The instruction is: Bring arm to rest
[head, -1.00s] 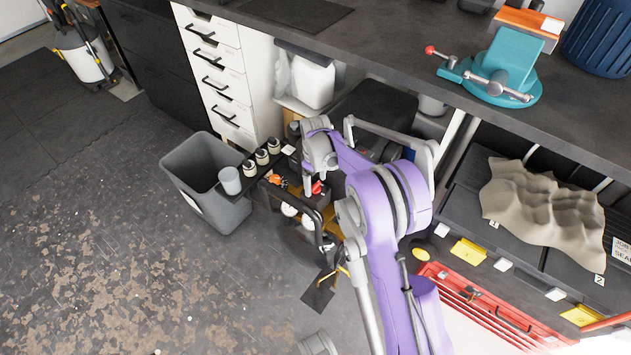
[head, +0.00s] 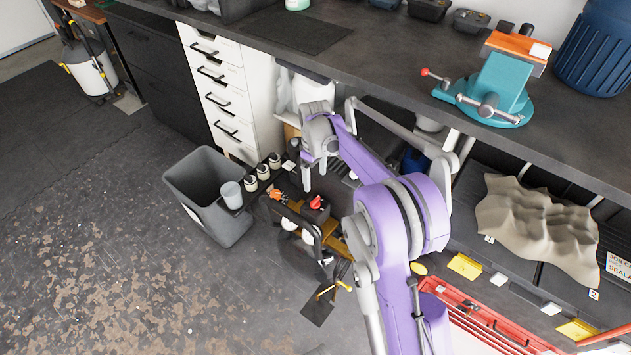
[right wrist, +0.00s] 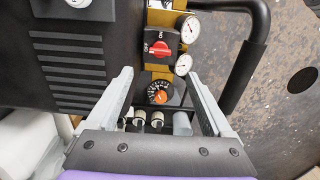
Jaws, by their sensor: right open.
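My right gripper (head: 315,172) shows in the head view at the end of my purple and grey right arm (head: 400,220). It hangs in front of the workbench, over the area of a dark compressor-like machine (head: 318,208). In the right wrist view the two grey fingers (right wrist: 161,88) are spread apart with nothing held between them. Behind the fingers, that view shows the machine's red knob (right wrist: 160,49) and round gauges (right wrist: 187,29). I cannot tell the exact gap between fingers and machine. My left gripper is not in view.
A grey bin (head: 205,190) stands on the floor left of the machine. White drawers (head: 225,85) stand behind. The bench top (head: 400,75) carries a teal vise (head: 497,90). A red toolbox (head: 475,315) lies low at right. The floor at left is open.

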